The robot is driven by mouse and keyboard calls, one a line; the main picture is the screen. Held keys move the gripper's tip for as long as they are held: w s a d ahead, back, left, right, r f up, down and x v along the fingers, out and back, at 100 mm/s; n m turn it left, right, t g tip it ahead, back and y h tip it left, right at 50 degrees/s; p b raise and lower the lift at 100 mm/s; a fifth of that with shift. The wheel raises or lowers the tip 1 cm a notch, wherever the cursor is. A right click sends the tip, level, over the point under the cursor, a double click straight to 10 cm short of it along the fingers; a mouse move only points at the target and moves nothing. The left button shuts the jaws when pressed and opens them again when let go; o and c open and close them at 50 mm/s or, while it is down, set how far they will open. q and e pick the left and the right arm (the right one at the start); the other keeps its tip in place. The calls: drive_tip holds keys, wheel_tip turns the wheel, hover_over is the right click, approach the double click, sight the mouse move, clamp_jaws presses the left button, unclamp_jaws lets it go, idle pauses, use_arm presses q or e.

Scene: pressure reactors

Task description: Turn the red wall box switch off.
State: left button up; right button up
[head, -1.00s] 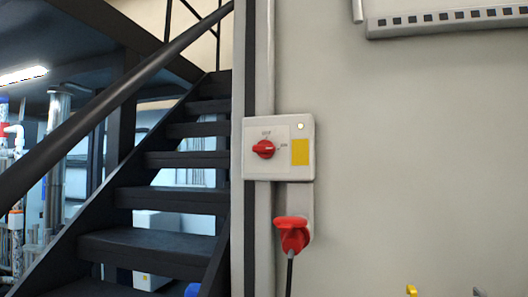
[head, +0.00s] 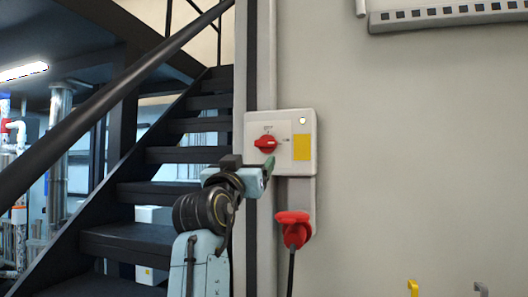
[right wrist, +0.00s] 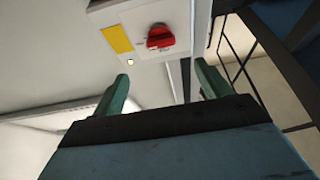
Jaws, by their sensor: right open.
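The red rotary switch (head: 265,144) sits on a pale grey wall box (head: 309,170). Its handle lies roughly level, toward the label on its right. A small pale lamp (head: 302,121) and a yellow label (head: 302,147) are on the same box. My right gripper (head: 269,170) is just below the switch, pointing at the box. In the right wrist view, the gripper (right wrist: 161,75) is open and empty, its two green fingers apart. The red switch (right wrist: 160,37) shows beyond and between the fingertips, not touched. My left gripper is not in view.
A red plug (head: 293,229) with a dark cable hangs below the box. Dark stairs (head: 165,197) and a handrail (head: 110,105) stand at left, close to my right arm. The wall at right is mostly bare, with a slotted rail (head: 450,15) high up.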

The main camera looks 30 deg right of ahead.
drive_tip(key=p, duration=0.5)
approach(264, 145)
drive_tip(key=x, duration=0.4)
drive_tip(key=shift+d+r, duration=0.1)
drive_tip(key=shift+r, duration=0.3)
drive_tip(key=p+x, duration=0.1)
drive_tip(key=x, duration=0.3)
drive_tip(key=shift+f+p, duration=0.15)
drive_tip(key=shift+p, duration=0.15)
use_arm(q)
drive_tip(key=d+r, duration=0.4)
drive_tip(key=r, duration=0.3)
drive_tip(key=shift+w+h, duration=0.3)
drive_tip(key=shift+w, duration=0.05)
use_arm(e)
drive_tip(key=shift+w+d, duration=0.5)
drive_tip(key=shift+d, duration=0.05)
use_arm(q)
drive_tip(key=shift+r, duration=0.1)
use_arm(e)
drive_tip(key=shift+c, duration=0.3)
